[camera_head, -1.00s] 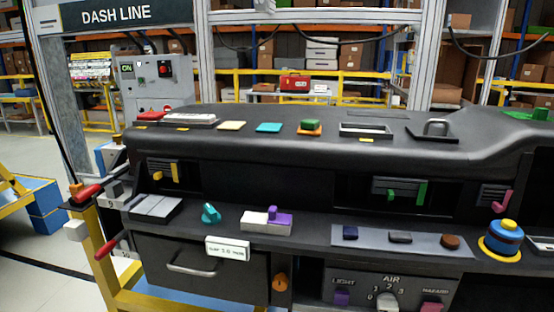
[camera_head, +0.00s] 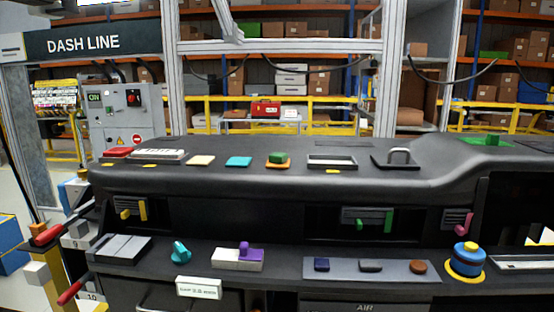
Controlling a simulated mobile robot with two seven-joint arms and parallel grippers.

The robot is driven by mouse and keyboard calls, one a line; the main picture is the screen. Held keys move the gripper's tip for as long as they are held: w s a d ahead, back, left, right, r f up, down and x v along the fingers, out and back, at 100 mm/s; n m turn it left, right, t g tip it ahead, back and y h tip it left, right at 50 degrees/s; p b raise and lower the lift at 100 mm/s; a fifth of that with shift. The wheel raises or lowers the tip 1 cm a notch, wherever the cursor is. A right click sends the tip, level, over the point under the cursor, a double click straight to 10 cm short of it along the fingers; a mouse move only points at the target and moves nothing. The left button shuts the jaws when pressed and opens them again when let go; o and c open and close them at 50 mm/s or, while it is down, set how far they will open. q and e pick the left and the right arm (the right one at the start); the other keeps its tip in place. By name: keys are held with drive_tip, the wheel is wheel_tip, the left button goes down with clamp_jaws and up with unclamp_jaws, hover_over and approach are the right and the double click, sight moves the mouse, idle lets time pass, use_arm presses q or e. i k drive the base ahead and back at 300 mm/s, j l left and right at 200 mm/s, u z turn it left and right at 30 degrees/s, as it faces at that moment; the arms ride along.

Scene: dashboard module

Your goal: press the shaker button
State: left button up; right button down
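No part is labelled as the shaker, so I cannot tell for sure which one is the shaker button. A blue cylinder with a yellow top (camera_head: 467,259) stands upright on a yellow ring at the right of the dashboard's lower ledge. A strip on this ledge carries a dark blue button (camera_head: 321,264), a dark grey button (camera_head: 370,265) and a round brown button (camera_head: 418,267). A purple part sits on a white block (camera_head: 237,259), and a teal knob (camera_head: 180,252) is left of it. Neither of my grippers is in view.
The black dashboard (camera_head: 420,182) fills the front. Red-handled tools (camera_head: 47,235) stick out at the left. A grey control box (camera_head: 122,115) stands behind.

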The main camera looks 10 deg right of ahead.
sight(471, 247)
drive_tip(key=z, duration=1.3)
